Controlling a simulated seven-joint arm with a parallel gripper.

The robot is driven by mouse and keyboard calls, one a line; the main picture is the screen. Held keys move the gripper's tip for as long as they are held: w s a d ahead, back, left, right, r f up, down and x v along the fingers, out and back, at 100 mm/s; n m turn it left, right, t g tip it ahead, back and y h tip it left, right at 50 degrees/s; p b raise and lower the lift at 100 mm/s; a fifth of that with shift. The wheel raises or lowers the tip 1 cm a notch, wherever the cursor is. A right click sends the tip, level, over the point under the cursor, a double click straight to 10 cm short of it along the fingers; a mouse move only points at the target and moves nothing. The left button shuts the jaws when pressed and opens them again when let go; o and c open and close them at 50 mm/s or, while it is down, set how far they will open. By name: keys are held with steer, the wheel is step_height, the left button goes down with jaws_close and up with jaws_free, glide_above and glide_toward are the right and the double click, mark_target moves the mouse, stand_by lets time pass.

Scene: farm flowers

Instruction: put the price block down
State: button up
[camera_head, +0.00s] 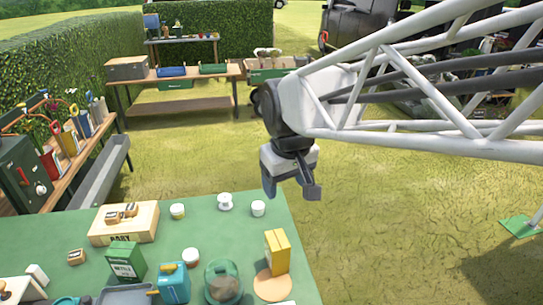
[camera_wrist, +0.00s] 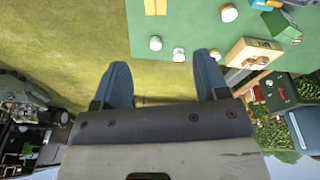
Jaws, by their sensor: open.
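My gripper (camera_head: 291,186) hangs beyond the far right corner of the green table (camera_head: 185,215), above the grass. In the wrist view its two blue-grey fingers (camera_wrist: 162,66) stand wide apart with nothing between them. Small wooden blocks with dark faces could be price blocks; I cannot tell which one is meant. One block (camera_head: 76,257) lies on the table at the left. Two more, a left one (camera_head: 112,217) and a right one (camera_head: 131,210), sit on the pale wooden box (camera_head: 140,229).
Several small white pots, one a white-lidded jar (camera_head: 258,208), stand near the far edge. A green box (camera_head: 125,262), a blue can (camera_head: 173,283) and a glass dome (camera_head: 222,282) crowd the front.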

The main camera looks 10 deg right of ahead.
steer(key=s+d+f+m, duration=0.1)
steer(key=s+d+f, duration=0.1)
steer(key=s, duration=0.4)
steer(key=s+d+f+m, duration=0.1)
steer(key=s+d+m, duration=0.1)
steer(key=s, duration=0.4)
steer(key=shift+s+d+f+m, duration=0.2)
steer(key=shift+d+f+m, duration=0.15)
steer(key=shift+d, duration=0.5)
